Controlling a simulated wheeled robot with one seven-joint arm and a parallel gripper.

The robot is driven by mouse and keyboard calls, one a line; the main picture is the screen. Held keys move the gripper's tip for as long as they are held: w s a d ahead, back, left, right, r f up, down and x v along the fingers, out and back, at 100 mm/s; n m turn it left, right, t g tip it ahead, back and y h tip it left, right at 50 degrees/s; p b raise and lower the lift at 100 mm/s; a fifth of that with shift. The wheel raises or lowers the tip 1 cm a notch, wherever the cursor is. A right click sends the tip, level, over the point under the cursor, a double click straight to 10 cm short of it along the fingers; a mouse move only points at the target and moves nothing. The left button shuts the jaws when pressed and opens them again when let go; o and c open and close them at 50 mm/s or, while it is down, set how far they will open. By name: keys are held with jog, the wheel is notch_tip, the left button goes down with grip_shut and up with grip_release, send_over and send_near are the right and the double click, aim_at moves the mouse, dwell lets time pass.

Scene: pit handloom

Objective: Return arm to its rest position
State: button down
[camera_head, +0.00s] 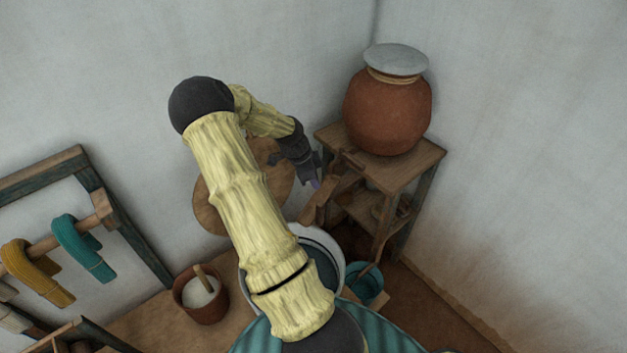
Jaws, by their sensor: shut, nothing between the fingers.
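My arm rises from the bottom middle of the view, bends at a dark elbow at the upper left, and comes down toward the centre. My gripper (314,183) is at its end, pointing down, with purple-tinted fingertips. It is shut and empty. It hangs to the left of the wooden stand, above the white-rimmed vessel as seen in the picture. My arm covers part of that vessel and part of a round wooden board behind it.
A clay pot (388,112) with a grey lid stands on a wooden stand (425,155) at right. The round board (213,205) is by the wall. Below are a white-rimmed vessel (335,250), teal bucket (367,290) and brown pot (203,310). Yarn hanks (83,247) hang on a rack at left.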

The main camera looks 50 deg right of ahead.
jog(key=shift+s+d, duration=0.1)
jog(key=shift+s, duration=0.05)
jog(key=w+a+r+n+t+y, duration=0.1)
jog(key=a+r+n, duration=0.25)
jog(key=a, duration=0.35)
jog(key=a+r+n+t, duration=0.1)
jog(key=a+r+n, duration=0.1)
jog(key=a+n, duration=0.45)
jog(key=w+a+r+n+t+y, duration=0.1)
jog(key=a+r+n, duration=0.15)
jog(key=a, duration=0.65)
jog(key=s+a+r+n+t, duration=0.1)
jog(key=s+a+r+n, duration=0.1)
jog(key=a+n, duration=0.4)
jog(key=s+a+r+n+t+y+b, duration=0.1)
jog(key=s+a+r+n, duration=0.2)
jog(key=s+a+n, duration=0.2)
jog(key=a+n, duration=0.2)
jog(key=a, duration=0.1)
jog(key=shift+s+r, duration=0.15)
jog(key=shift+s, duration=0.1)
jog(key=shift+d, duration=0.1)
